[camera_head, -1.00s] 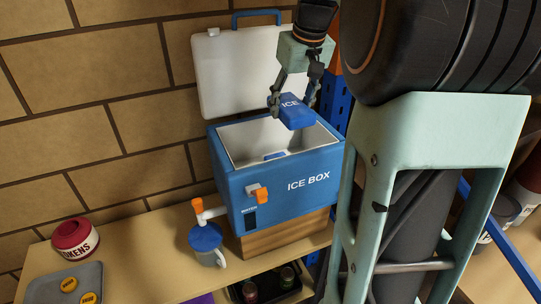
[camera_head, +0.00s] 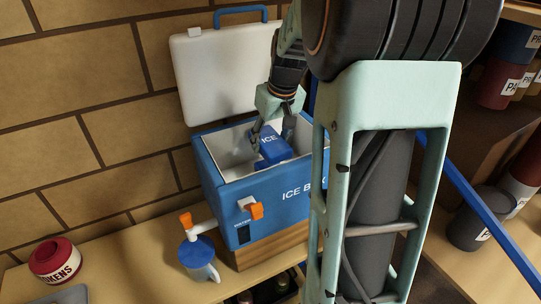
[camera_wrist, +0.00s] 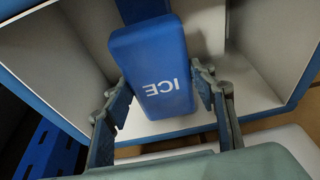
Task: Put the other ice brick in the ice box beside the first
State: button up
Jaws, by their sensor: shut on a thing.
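The blue ice box (camera_head: 277,206) stands on a wooden block with its white lid (camera_head: 222,75) open against the wall. My gripper (camera_head: 271,133) is shut on a blue ice brick (camera_head: 277,150) marked ICE, gripped by its two sides and held tilted at the box opening. The wrist view shows my gripper's fingers (camera_wrist: 160,85) on both sides of the held brick (camera_wrist: 150,55), above the white interior. Another blue piece, seemingly the first ice brick (camera_wrist: 143,9), shows beyond it inside the box, mostly hidden. In the head view the first brick cannot be made out.
A red tokens pot (camera_head: 57,261) and a grey tray edge (camera_head: 66,296) are at left. My arm hides the box's right end.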

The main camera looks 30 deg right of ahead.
notch_tip(320, 180, down, 5)
jog(key=shift+f, duration=0.2)
dwell(0.3)
jog(key=shift+f+b, duration=0.4)
jog(key=shift+f, duration=0.05)
jog(key=o, duration=1.4)
jog(key=shift+o, duration=0.2)
jog(key=shift+r+p, duration=0.4)
jog(key=v, duration=1.2)
jog(key=shift+r, duration=0.1)
